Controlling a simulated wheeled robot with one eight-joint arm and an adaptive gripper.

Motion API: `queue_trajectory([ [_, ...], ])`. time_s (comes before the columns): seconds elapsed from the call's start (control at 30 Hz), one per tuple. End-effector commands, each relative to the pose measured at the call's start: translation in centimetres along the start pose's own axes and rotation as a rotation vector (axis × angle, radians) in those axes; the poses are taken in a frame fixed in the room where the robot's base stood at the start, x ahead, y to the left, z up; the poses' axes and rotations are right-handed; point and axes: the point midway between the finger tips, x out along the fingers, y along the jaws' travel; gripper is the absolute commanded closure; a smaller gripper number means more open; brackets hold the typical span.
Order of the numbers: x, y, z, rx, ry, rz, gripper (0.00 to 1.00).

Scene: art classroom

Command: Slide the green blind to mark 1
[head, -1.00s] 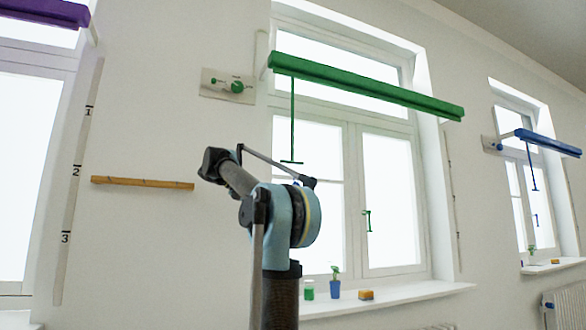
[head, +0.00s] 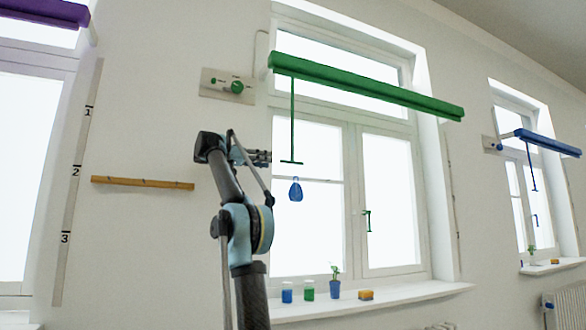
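The green blind (head: 365,87) is rolled up in its long bar at the top of the middle window. A thin green cord with a crossbar handle (head: 291,161) hangs from its left part. A narrow pale scale strip (head: 453,195) stands right of that window; its marks are too small to read. My gripper (head: 266,157) is at the end of my raised arm, pointing right, left of the cord handle in the picture. A gap shows between it and the handle. Its fingers are too small to tell whether they are open.
A control plate (head: 228,85) with green knobs is on the wall. A strip marked 1, 2, 3 (head: 76,185) stands beside the purple blind (head: 45,12). A wooden rail (head: 142,182), window handle (head: 367,220), blue drop-shaped item (head: 296,190) and sill pots (head: 335,288) are nearby. A blue blind (head: 547,142) is right.

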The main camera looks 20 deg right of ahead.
Motion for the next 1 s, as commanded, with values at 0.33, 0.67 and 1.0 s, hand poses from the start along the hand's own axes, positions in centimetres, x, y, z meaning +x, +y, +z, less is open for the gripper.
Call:
queue_trajectory([
  [0.33, 6.3, 0.1, 0.1, -0.001, -0.002, 0.003, 0.67],
  [0.67, 11.8, 0.1, 0.1, -0.002, -0.002, 0.002, 0.67],
  [1.0, 14.2, 0.0, 0.1, -0.002, -0.001, 0.0, 0.67],
])
